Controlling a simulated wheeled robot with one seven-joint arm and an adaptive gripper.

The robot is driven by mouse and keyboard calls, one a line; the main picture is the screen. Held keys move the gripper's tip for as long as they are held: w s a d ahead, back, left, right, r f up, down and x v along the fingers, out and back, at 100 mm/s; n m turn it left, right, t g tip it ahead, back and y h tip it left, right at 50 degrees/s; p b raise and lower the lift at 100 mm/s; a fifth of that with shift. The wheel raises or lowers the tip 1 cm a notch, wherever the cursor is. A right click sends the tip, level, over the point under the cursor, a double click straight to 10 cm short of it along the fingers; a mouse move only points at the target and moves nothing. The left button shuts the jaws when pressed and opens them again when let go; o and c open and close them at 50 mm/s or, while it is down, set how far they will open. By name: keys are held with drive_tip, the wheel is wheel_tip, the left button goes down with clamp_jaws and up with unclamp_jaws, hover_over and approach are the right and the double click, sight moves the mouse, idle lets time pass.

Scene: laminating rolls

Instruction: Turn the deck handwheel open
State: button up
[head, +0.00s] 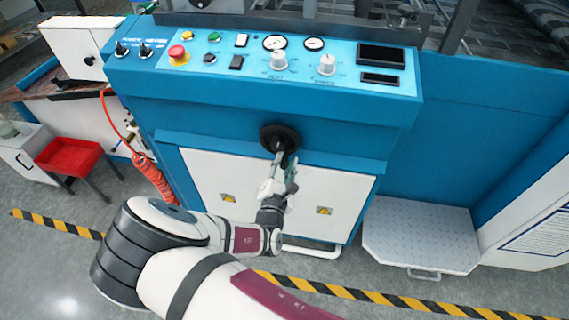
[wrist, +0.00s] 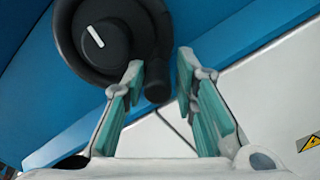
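The deck handwheel (head: 279,137) is a black round wheel on the blue front panel of the machine, above the white cabinet doors. In the wrist view the handwheel (wrist: 103,38) fills the upper left, with a white line on its hub. Its black handle knob (wrist: 157,92) stands out at the lower right of the rim. My gripper (head: 284,162) is just below the wheel. In the wrist view my gripper (wrist: 160,75) is open, with its grey-and-teal fingers on either side of the knob. I cannot tell whether either finger touches it.
The control panel above has a red emergency button (head: 178,53), gauges (head: 275,43) and knobs (head: 327,64). A red tray (head: 68,155) stands at left and a grey step plate (head: 421,235) at right. A yellow-black floor stripe (head: 372,297) runs across the front.

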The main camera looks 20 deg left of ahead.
sight(287, 130)
wheel_tip(287, 130, up, 8)
drive_tip(key=shift+a+r, duration=0.1)
drive_tip(key=shift+r, duration=0.85)
drive_tip(key=shift+o, duration=0.4)
